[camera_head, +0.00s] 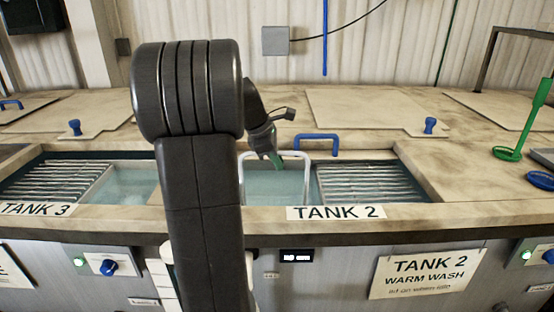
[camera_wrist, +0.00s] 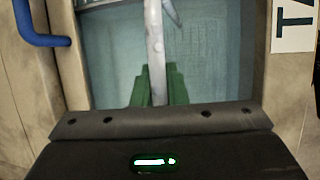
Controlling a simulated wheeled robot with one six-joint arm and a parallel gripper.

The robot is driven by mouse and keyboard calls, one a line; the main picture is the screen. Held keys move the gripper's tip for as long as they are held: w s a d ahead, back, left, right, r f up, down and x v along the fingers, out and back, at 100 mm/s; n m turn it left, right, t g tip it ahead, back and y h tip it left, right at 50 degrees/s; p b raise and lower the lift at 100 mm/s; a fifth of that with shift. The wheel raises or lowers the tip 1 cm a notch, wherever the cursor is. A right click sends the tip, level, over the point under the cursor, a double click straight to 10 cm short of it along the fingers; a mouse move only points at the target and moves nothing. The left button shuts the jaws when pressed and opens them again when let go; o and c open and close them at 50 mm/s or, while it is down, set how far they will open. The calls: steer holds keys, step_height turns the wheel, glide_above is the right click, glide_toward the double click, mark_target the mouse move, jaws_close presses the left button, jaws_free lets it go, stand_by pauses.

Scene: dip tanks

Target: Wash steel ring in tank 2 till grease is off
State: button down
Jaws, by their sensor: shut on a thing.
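Tank 2 (camera_head: 373,212) is open, with blue-green water (camera_head: 290,188) on its left side and a slatted rack (camera_head: 370,183) on its right. My gripper (camera_head: 275,161) is over the water, its green fingers pointing down. In the wrist view the fingers (camera_wrist: 156,86) are shut on a pale metal bar (camera_wrist: 153,48), with water behind it. A pale, rounded frame (camera_head: 307,170) shows at the fingers in the head view. I cannot tell whether the bar or frame is the steel ring. No grease can be made out.
Tank 3 (camera_head: 36,209) is open on the left, partly behind my arm. A blue handle (camera_head: 316,138) stands at tank 2's back edge. A green skimmer-like tool (camera_head: 508,154) and a blue one (camera_head: 540,179) are at the right. A lid (camera_head: 365,108) lies behind.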

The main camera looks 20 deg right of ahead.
steer(key=shift+a+p, duration=0.1)
steer(key=shift+p, duration=1.05)
stand_by(0.6)
steer(key=shift+p, duration=1.1)
stand_by(0.8)
steer(key=shift+w, duration=0.1)
